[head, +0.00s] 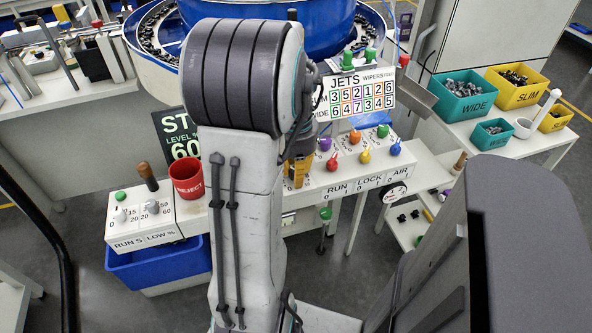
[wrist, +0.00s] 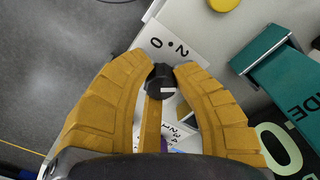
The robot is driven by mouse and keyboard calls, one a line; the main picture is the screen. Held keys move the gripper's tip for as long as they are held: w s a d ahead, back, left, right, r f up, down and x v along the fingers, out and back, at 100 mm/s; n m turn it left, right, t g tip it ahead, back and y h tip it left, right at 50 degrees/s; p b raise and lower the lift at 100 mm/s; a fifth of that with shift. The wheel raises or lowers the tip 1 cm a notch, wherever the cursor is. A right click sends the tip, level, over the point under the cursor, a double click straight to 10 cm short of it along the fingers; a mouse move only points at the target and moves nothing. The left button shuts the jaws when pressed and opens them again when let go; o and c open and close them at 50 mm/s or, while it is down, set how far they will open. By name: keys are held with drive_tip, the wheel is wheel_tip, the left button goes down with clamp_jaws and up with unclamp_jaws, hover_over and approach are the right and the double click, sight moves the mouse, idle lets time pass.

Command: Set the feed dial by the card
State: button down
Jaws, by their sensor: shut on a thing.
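The card (head: 358,94) is a white board at the centre right of the head view. It is headed JETS, WIPERS and FEED, with coloured boxes and two rows of numbers. Both rows end at right, under FEED, in 6 above and 5 below; the row labels are partly hidden by my arm. My gripper (wrist: 162,72) has yellow fingers shut on a small black dial (wrist: 160,88) with a short white mark. A white plate (wrist: 168,42) lettered "2·0" lies beyond it. In the head view my arm hides the dial, and only a yellow part of my gripper (head: 298,172) shows.
The bench right of my arm carries several coloured knobs (head: 364,155). A red REJECT cup (head: 186,180) and a switch box (head: 146,217) stand left. Teal bins (head: 463,101) and yellow bins (head: 517,86) sit at right. In the wrist view a teal part (wrist: 285,80) is close at right.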

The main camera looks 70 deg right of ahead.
drive_tip(key=m, duration=0.6)
drive_tip(key=shift+a+f, duration=0.15)
drive_tip(key=shift+a, duration=0.05)
drive_tip(key=m+p, duration=0.1)
drive_tip(key=m, duration=0.5)
drive_tip(key=shift+m, duration=0.3)
drive_tip(key=shift+w, duration=0.1)
drive_tip(key=c, duration=1.2)
unclamp_jaws()
drive_tip(key=shift+w, duration=0.1)
drive_tip(key=shift+c, duration=0.2)
drive_tip(key=shift+o, duration=1.3)
drive_tip(key=shift+d, duration=0.1)
drive_tip(key=shift+d, duration=0.15)
